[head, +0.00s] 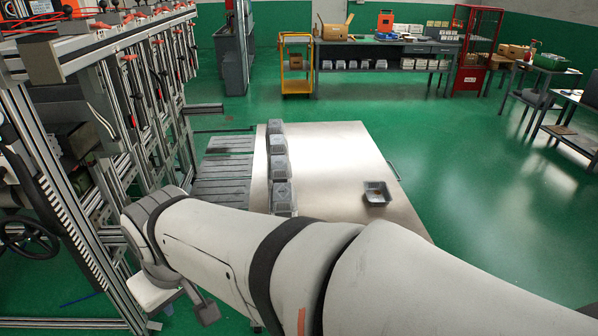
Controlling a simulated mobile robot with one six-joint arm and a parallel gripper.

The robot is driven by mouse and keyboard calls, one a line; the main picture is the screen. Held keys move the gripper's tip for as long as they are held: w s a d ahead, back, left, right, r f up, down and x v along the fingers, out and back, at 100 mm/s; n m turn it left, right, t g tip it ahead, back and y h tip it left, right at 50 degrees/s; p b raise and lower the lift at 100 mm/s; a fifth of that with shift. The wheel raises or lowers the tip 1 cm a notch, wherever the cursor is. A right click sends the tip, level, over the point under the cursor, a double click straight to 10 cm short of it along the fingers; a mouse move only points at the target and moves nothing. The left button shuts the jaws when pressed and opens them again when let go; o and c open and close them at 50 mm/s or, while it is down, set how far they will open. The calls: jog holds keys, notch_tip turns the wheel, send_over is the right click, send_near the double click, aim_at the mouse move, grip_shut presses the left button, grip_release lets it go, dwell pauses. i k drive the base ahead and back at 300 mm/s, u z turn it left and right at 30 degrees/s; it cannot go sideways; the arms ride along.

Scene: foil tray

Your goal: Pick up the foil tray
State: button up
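A small grey foil tray (377,199) sits alone on the right part of the pale metal table (335,165), upright with its open side up. A small brownish spot shows inside it. Several similar grey trays (279,167) stand in a row along the table's left side; my arm may hide the near end of the row. My arm crosses the foreground from the lower right to the left. My gripper (206,311) shows only in part at the lower left, below my wrist, left of the table and well away from the lone tray. Its fingers cannot be made out clearly.
A tall aluminium frame (115,110) with rails and a handwheel stands close on the left. Grey slatted panels (222,170) lie beside the table. A yellow cart (296,65), workbench (385,55) and red cabinet (476,50) stand at the back.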

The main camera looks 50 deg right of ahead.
aim_at(377, 193)
jog(key=u, duration=0.1)
jog(key=i, duration=1.7)
jog(key=z, duration=4)
jog(key=i, duration=1.7)
jog(key=z, duration=0.1)
